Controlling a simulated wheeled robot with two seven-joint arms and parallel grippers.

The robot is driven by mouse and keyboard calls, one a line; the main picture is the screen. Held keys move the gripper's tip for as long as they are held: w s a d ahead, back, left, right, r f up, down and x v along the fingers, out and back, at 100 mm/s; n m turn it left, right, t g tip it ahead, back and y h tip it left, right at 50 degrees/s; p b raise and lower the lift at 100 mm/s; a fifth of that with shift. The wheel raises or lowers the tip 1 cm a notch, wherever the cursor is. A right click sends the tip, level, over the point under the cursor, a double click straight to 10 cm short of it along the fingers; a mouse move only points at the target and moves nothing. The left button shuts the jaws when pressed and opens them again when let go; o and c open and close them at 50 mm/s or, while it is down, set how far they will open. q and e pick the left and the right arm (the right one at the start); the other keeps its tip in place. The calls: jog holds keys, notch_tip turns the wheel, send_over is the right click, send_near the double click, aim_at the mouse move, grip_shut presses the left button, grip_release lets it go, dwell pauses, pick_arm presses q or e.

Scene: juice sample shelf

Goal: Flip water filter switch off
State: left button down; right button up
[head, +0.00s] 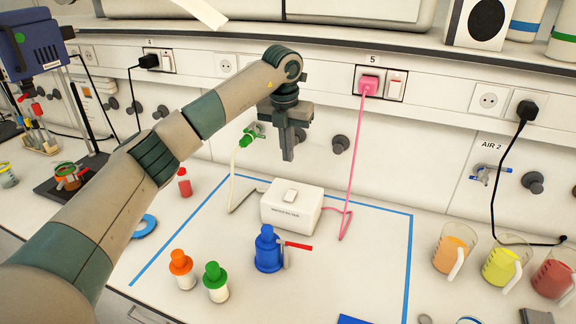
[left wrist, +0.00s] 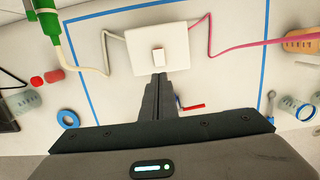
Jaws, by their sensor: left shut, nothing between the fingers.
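The water filter (head: 291,209) is a white box on the bench inside a blue tape outline. Its white rocker switch (head: 290,196) is on the top face; which way it is tipped I cannot tell. In the left wrist view the filter (left wrist: 183,48) lies ahead of the fingers and its switch (left wrist: 158,55) shows just beyond the fingertips. My left gripper (head: 288,158) is shut and empty, pointing down above the filter, apart from it in the head view. It also shows in the left wrist view (left wrist: 159,77). My right gripper is not in view.
A pink cord (head: 355,150) runs from the wall socket to the filter, and a pale hose (head: 233,175) on its left. A blue bottle with red lever (head: 267,252) stands in front. Orange (head: 181,270) and green-capped bottles (head: 215,282) stand left; beakers (head: 501,267) stand right.

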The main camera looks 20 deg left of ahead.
pick_arm(q)
jog(key=shift+a, duration=0.15)
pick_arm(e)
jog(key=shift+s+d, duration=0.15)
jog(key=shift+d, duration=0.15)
pick_arm(q)
jog(key=m+b, duration=0.3)
jog(key=m, duration=0.3)
jog(key=w+m+b, duration=0.1)
jog(key=m+b, duration=0.2)
jog(key=m, duration=0.3)
jog(key=m+b, duration=0.2)
jog(key=m, duration=0.4)
jog(key=shift+w+d+r+b, duration=0.2)
jog(key=shift+d+b, duration=0.2)
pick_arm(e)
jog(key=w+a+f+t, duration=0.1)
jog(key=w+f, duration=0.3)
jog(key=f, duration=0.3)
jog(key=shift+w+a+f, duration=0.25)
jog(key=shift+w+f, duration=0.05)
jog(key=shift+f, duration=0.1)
